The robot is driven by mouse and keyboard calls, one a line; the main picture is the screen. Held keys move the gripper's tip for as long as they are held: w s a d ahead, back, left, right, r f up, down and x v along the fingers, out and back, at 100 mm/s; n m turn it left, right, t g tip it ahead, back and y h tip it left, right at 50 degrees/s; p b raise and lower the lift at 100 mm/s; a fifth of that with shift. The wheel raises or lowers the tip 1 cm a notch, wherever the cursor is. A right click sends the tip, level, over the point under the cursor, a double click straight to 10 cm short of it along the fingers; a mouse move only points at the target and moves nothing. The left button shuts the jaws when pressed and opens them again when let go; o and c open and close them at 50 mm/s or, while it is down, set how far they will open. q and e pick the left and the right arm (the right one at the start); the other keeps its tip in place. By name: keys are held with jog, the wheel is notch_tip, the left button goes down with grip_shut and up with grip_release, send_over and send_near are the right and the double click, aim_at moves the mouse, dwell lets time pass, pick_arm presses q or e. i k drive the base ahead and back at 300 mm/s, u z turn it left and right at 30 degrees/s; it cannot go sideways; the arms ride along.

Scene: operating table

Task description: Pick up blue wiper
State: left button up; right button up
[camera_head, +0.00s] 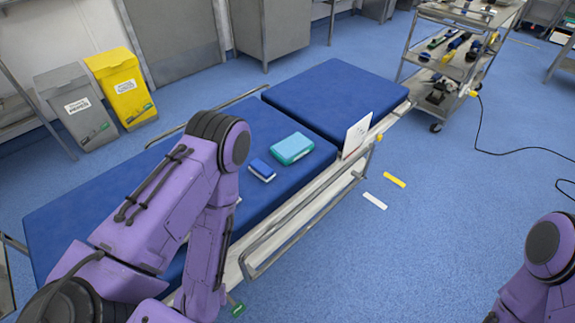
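A small dark blue block with a pale side (262,170) lies on the blue operating table (110,200); it looks like the blue wiper. A larger teal box (292,148) lies just right of it, with a narrow gap or light contact that I cannot tell apart. My purple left arm rises over the table's left part and bends down, left of the small blue block. Its gripper is outside the picture. My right arm shows only at the lower right edge, off the table, and its gripper is also out of view.
A white sign (356,135) stands at the table's right edge, beside a metal side rail (300,220). A metal cart (460,65) with tools stands at the back right. Grey (77,105) and yellow (122,86) bins stand at the back left. The floor at right is mostly clear.

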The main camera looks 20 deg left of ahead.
aim_at(262, 170)
jog(key=z, duration=0.95)
jog(key=i, duration=1.65)
jog(key=u, duration=2.1)
